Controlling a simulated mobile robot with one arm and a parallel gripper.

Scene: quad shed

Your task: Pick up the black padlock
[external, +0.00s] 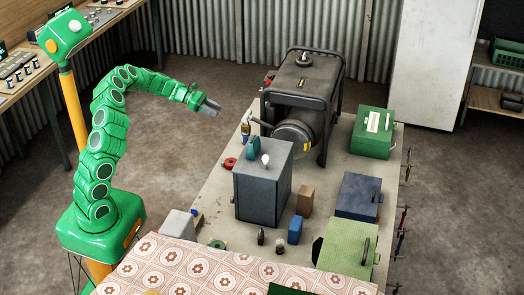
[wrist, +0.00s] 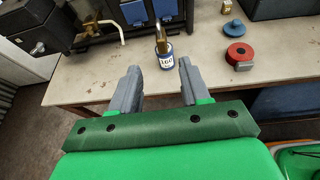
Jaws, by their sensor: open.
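I cannot make out the black padlock for certain. My gripper (external: 212,107) is open and empty, left of the generator and beyond the bench's left edge. In the wrist view my two fingers (wrist: 157,82) point toward the bench edge, with nothing between them. Beyond them stands a blue and white labelled item (wrist: 163,47) with a brass top. The small dark object is not identifiable in the wrist view.
A black generator (external: 302,95) and a grey box (external: 262,185) stand tall on the bench. A red roll (wrist: 239,53) lies near its left edge. Another small dark object (external: 261,237), a blue box (external: 295,230) and a green toolbox (external: 346,243) crowd the front.

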